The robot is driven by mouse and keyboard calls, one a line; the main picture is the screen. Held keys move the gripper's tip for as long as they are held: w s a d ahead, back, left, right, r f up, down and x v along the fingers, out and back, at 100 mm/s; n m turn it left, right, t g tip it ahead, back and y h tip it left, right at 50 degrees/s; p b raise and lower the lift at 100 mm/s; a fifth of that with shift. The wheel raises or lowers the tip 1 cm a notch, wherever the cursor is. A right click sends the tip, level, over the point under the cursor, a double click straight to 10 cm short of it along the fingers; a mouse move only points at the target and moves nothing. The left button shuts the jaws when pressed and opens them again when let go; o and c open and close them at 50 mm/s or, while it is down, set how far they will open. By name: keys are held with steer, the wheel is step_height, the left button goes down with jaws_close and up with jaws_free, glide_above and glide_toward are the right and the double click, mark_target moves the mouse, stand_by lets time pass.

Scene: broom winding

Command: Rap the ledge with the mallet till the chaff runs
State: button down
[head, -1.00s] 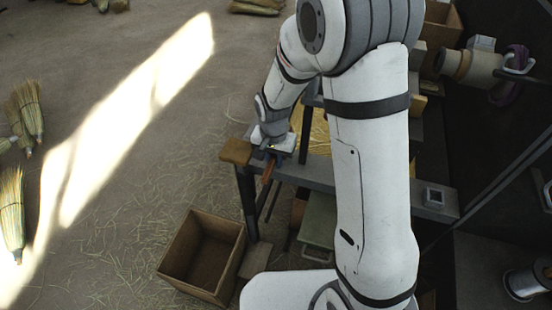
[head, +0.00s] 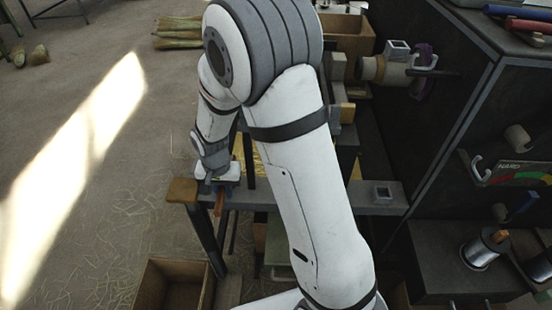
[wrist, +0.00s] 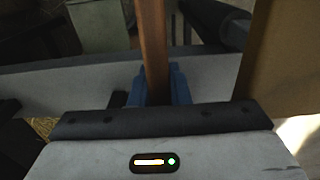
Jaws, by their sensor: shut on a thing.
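My gripper (head: 218,188) is at the left end of a long grey beam (head: 262,197), which looks like the ledge. In the wrist view its blue fingers (wrist: 160,88) are shut on a brown wooden handle (wrist: 153,40), which I take for the mallet's. The handle (head: 219,206) also shows below my gripper in the head view. I cannot make out the mallet's head for certain. A tan wooden block (head: 182,190) sits at the beam's left end, close beside my gripper. Yellow straw or chaff (head: 262,168) shows behind the beam, partly hidden by my arm.
An open wooden box (head: 150,285) stands on the floor below the beam's left end. Straw bundles (head: 183,30) lie at the back. A dark cabinet (head: 480,90) and a wire spool (head: 485,250) are at the right.

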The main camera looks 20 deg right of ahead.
step_height(320, 180, up, 8)
steer(key=p, duration=1.4)
steer(key=shift+r, duration=0.25)
steer(key=shift+f+b, duration=0.8)
steer(key=shift+f, duration=0.8)
steer(key=shift+f+b, duration=2.7)
steer(key=shift+b, duration=0.1)
steer(key=shift+s, duration=0.1)
